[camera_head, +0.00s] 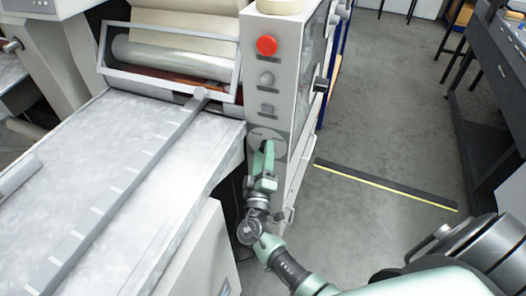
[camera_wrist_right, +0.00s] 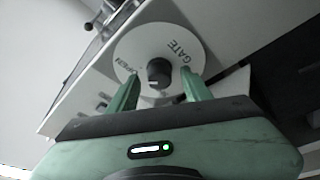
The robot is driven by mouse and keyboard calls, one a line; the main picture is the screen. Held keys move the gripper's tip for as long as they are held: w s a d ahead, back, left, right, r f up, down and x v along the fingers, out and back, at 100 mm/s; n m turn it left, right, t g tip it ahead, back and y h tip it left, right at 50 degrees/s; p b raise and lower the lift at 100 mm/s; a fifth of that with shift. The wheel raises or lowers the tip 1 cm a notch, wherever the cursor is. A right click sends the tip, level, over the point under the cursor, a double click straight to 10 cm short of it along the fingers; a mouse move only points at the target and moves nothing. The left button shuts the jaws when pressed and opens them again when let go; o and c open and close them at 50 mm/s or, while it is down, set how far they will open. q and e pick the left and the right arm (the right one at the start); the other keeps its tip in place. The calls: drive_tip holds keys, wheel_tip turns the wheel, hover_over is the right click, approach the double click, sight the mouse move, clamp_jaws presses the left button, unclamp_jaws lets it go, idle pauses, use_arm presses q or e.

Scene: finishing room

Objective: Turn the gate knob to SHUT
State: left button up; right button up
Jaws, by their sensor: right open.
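The gate dial is a pale round plate (camera_head: 262,133) low on the grey control panel, partly covered by my gripper in the head view. In the right wrist view the plate (camera_wrist_right: 148,38) carries the words GATE and OPEN, and a dark round gate knob (camera_wrist_right: 159,73) stands at its centre. I cannot read a SHUT mark or tell where the knob points. My right gripper (camera_head: 265,148) is at the dial. In the wrist view its green fingers (camera_wrist_right: 161,77) are open, one either side of the knob, with gaps between. My left gripper is not in view.
Above the dial, the panel (camera_head: 250,72) has a red button (camera_head: 266,45) and smaller grey controls. A metal machine bed (camera_head: 130,150) lies to the left, with a roller (camera_head: 170,53) behind it. Open floor (camera_head: 385,130) with a black and yellow strip (camera_head: 385,184) is right.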

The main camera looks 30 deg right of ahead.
drive_tip(key=shift+d, duration=0.1)
clamp_jaws()
